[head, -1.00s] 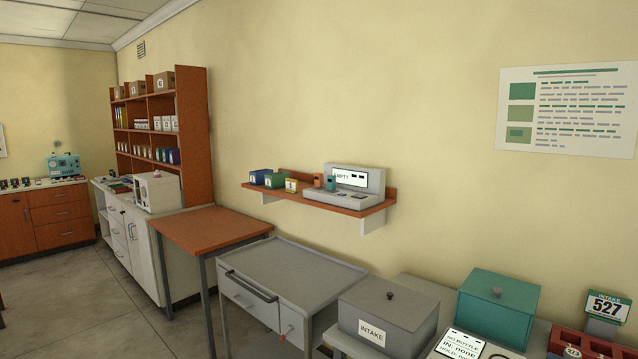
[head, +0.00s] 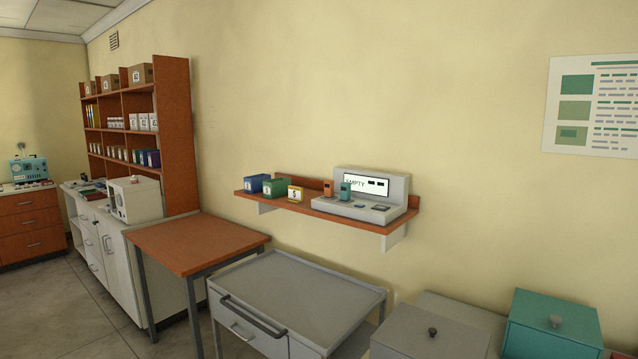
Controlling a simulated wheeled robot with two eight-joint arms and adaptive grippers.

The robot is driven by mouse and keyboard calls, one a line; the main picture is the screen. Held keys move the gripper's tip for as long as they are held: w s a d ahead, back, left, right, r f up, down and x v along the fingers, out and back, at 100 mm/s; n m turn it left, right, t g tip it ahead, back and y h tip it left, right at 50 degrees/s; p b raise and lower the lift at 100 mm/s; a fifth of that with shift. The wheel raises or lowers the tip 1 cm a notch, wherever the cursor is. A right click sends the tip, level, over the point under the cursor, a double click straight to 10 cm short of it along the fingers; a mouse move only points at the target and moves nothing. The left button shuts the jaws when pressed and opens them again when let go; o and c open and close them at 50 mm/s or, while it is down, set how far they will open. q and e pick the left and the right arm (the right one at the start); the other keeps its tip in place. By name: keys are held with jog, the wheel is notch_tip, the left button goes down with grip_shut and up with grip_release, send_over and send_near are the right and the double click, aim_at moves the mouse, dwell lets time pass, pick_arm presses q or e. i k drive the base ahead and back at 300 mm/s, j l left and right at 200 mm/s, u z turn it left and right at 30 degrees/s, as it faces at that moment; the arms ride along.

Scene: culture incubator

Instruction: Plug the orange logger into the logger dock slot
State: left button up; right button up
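The orange logger (head: 328,188) is a small upright block on the wall shelf, at the left front of the grey logger dock (head: 398,188). A teal logger (head: 345,191) stands just to its right. The dock has a raised back with a white screen reading "EMPTY", and dark slot marks on its low front (head: 360,206). Whether the orange logger sits in a slot or beside the dock is too small to tell. Neither of my grippers shows in the head view.
The orange-brown shelf (head: 290,206) also holds blue, green and yellow boxes (head: 275,187) left of the dock. Below stand a bare grey cart (head: 300,290) and an orange-topped table (head: 195,243). A grey lidded box (head: 430,335) and a teal lidded box (head: 553,325) stand at lower right.

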aim_at(328, 185)
jog(key=i+j+z, duration=0.1)
jog(key=i+j, duration=0.65)
jog(key=i+j+z, duration=0.1)
jog(key=i+j, duration=1.3)
jog(key=j, duration=0.2)
jog(key=l+z, duration=0.05)
